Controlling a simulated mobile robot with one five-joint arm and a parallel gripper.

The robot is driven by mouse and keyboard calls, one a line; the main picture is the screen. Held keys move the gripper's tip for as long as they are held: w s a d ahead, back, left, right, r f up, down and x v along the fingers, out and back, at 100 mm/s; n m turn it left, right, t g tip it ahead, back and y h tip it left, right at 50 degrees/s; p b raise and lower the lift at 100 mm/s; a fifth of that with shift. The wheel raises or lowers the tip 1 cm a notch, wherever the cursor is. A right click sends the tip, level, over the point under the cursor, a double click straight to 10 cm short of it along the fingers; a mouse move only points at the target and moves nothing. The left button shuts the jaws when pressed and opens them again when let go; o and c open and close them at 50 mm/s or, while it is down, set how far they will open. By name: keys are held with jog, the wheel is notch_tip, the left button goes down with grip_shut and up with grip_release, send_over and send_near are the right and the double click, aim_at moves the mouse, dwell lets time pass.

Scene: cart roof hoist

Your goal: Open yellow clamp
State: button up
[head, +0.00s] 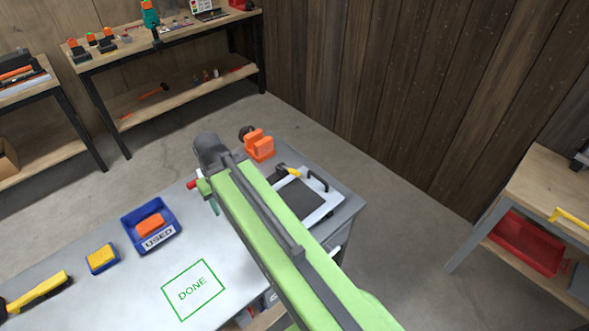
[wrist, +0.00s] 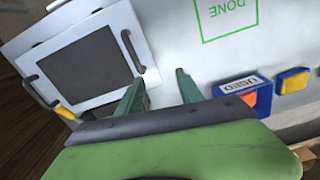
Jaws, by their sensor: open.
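A small yellow clamp (head: 294,174) sits at the far edge of a white framed panel (head: 318,213) with a dark centre and black handles. In the wrist view a yellow part of the clamp (wrist: 66,112) shows at the panel's lower edge, with its dark parts hard to make out. My gripper (wrist: 160,92) is open, its two green fingers apart with nothing between them. It is over the grey-white top, beside the panel and apart from the clamp. In the head view my arm covers part of the panel and most of the gripper.
An orange block-like holder (head: 259,146) stands behind the panel. A blue USED bin (head: 174,239) holds an orange block, with a yellow-topped blue piece (head: 102,259) to its left. The green DONE square (head: 194,289) is empty. A yellow-and-black tool (head: 37,292) lies far left.

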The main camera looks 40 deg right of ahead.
jog(key=w+d+r+t+y+p, duration=0.1)
jog(key=w+d, duration=0.1)
jog(key=d, duration=0.8)
jog(key=w+d+r+t+y, duration=0.1)
jog(key=w+d, duration=0.1)
jog(key=d, duration=0.8)
jog(key=t, duration=0.2)
send_near(298, 172)
jog(key=b+x, duration=0.9)
jog(key=b, duration=0.5)
jog(key=shift+w+f, duration=0.1)
jog(key=shift+w, duration=0.15)
jog(key=shift+w+a+f+b, duration=0.15)
jog(key=shift+w+f+b, duration=0.15)
jog(key=shift+b, duration=0.25)
grip_shut()
